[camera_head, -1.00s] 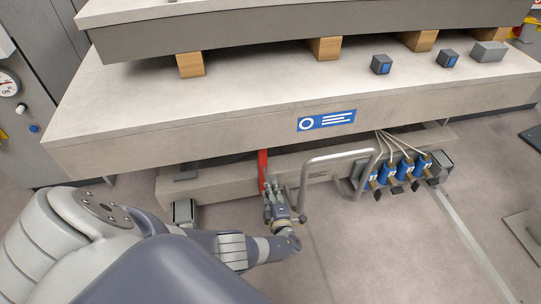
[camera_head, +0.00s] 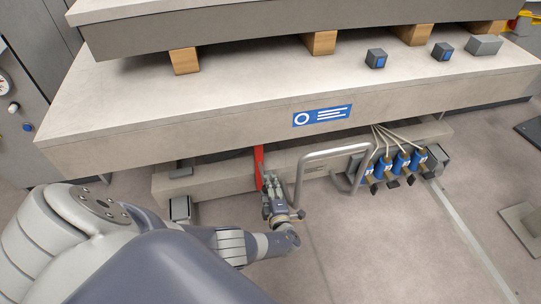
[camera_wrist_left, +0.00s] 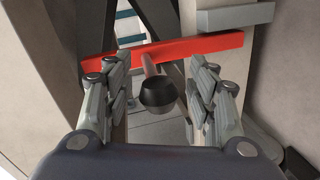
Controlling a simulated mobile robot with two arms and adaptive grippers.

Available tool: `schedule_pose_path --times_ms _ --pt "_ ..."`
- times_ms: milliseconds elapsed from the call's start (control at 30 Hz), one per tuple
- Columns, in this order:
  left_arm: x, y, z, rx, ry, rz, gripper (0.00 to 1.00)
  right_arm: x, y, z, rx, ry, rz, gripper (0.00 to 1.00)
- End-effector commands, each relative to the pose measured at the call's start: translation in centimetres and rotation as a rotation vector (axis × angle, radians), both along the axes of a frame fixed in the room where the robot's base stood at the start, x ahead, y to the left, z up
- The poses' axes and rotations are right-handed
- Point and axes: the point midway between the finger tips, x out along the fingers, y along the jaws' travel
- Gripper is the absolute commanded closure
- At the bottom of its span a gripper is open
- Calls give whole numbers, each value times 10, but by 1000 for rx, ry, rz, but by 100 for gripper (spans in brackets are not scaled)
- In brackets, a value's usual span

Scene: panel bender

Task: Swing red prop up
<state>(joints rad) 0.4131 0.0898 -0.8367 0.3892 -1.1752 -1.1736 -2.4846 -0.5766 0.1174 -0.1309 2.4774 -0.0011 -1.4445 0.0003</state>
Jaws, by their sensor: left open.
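The red prop (camera_head: 259,167) is a flat red bar under the front edge of the machine table in the head view. In the left wrist view the red prop (camera_wrist_left: 195,47) runs across the top, slightly tilted. A dark round knob (camera_wrist_left: 158,93) on a short stem stands out from it towards me. My left gripper (camera_head: 268,182) is at the bar's lower part. In the wrist view the left gripper (camera_wrist_left: 160,85) is open, with one finger on each side of the knob, apart from it. My right gripper is not in view.
A grey tubular handle (camera_head: 330,153) stands just right of my left gripper. Several blue cylinders (camera_head: 401,162) with hoses sit further right. The table (camera_head: 200,140) overhangs the lower beam (camera_head: 230,175). The floor in front is clear.

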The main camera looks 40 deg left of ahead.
Motion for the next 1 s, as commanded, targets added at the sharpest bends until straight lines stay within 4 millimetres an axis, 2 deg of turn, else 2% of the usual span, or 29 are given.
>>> schedule_pose_path --times_ms 167,433,800,1000 --pt "-5 -3 0 0 1 1 48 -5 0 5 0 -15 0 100" --pt "-19 -18 6 -1 1 0 48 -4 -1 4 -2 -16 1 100" --pt "-57 -66 17 -3 1 -7 48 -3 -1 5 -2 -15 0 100" --pt "-73 -86 23 -2 0 -10 48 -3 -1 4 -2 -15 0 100"
